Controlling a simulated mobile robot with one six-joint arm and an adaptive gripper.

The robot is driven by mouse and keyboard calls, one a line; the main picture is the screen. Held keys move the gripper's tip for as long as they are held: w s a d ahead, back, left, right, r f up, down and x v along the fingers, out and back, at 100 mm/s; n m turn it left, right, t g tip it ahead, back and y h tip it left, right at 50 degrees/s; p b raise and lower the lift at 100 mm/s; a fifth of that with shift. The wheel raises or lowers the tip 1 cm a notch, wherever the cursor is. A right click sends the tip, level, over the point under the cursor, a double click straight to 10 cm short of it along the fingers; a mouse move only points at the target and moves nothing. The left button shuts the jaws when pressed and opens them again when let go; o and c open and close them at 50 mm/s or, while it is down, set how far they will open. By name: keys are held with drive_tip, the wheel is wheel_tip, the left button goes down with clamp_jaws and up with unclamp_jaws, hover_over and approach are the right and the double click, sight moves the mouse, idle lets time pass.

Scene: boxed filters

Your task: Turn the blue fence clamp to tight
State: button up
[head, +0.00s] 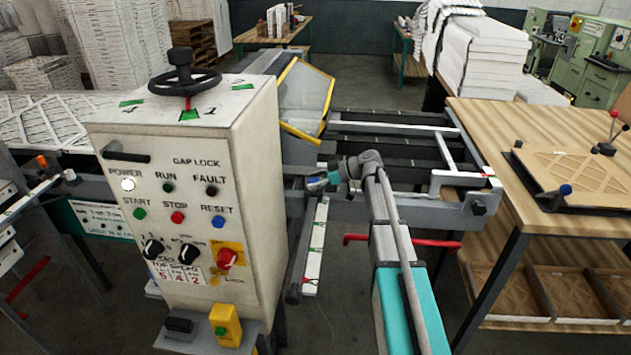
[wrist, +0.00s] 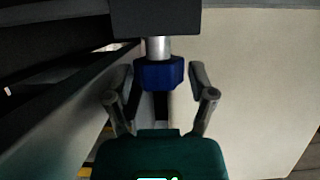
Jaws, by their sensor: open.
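The blue fence clamp is a faceted blue knob (wrist: 160,73) on a short silver shaft under a dark block in the wrist view. My gripper (wrist: 160,78) is open, with one finger on each side of the knob. A narrow gap shows between the knob and each finger, so they look apart. In the head view my gripper (head: 318,182) is small, just right of the control cabinet, at the end of my teal arm. I cannot make out the knob clearly there. No tight or loose mark can be read.
The control cabinet (head: 190,240) with its handwheel (head: 185,80) stands close to the left of my gripper. A grey rail frame (head: 400,135) lies behind. A wooden table (head: 530,140) with a fixture stands at the right. Red handles (head: 440,245) stick out near my arm.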

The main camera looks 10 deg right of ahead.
drive_tip(key=c, duration=0.8)
drive_tip(key=shift+d, duration=0.35)
drive_tip(key=shift+c, duration=0.4)
drive_tip(key=shift+s+a, duration=0.1)
drive_tip(key=shift+a, duration=0.2)
drive_tip(key=shift+s+m+t, duration=0.1)
drive_tip(key=shift+m+t, duration=0.3)
drive_tip(key=m+t+h, duration=0.1)
drive_tip(key=m+t, duration=0.1)
drive_tip(key=m+t+h, duration=0.2)
drive_tip(key=shift+s+a, duration=0.1)
drive_tip(key=shift+a, duration=0.1)
drive_tip(key=m+t+h, duration=0.1)
drive_tip(key=m+h, duration=0.1)
drive_tip(key=m+t+h, duration=0.2)
drive_tip(key=m, duration=0.1)
drive_tip(key=shift+w+d+t+h, duration=0.1)
drive_tip(key=shift+w+t+h, duration=0.1)
drive_tip(key=shift+t+h, duration=0.15)
drive_tip(key=shift+m+h, duration=0.35)
drive_tip(key=shift+m, duration=0.05)
